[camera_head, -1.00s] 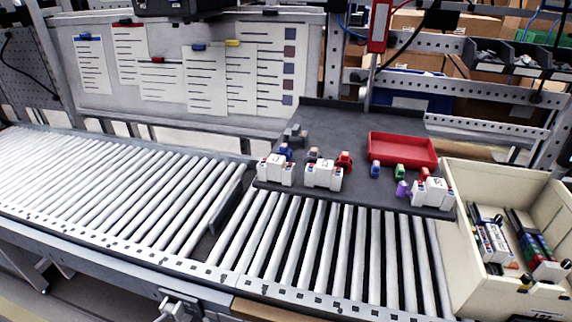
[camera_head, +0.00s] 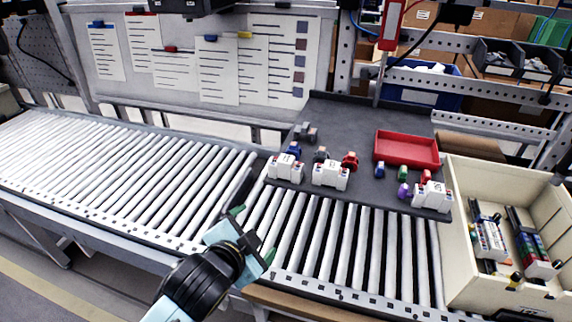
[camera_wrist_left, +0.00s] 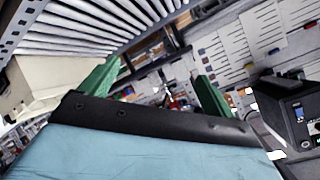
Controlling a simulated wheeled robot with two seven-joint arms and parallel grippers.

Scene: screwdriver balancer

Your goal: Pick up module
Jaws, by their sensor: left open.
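Three white modules stand along the front edge of the dark work mat: a left one (camera_head: 286,168), a middle one (camera_head: 331,174) and a right one (camera_head: 432,197). Which of them the task means I cannot tell. My left gripper (camera_head: 252,236) is in the head view over the rollers, in front of and to the left of the modules, apart from them. Its green fingers are spread and empty. They also show in the left wrist view (camera_wrist_left: 155,92), spread apart with nothing between them. My right gripper is not in view.
The dark mat (camera_head: 350,120) holds a red tray (camera_head: 407,149) and several small coloured parts. A beige bin (camera_head: 460,250) with assembled rails stands at the right. The roller conveyor (camera_head: 130,165) is clear. A hanging red tool (camera_head: 392,25) is above the mat.

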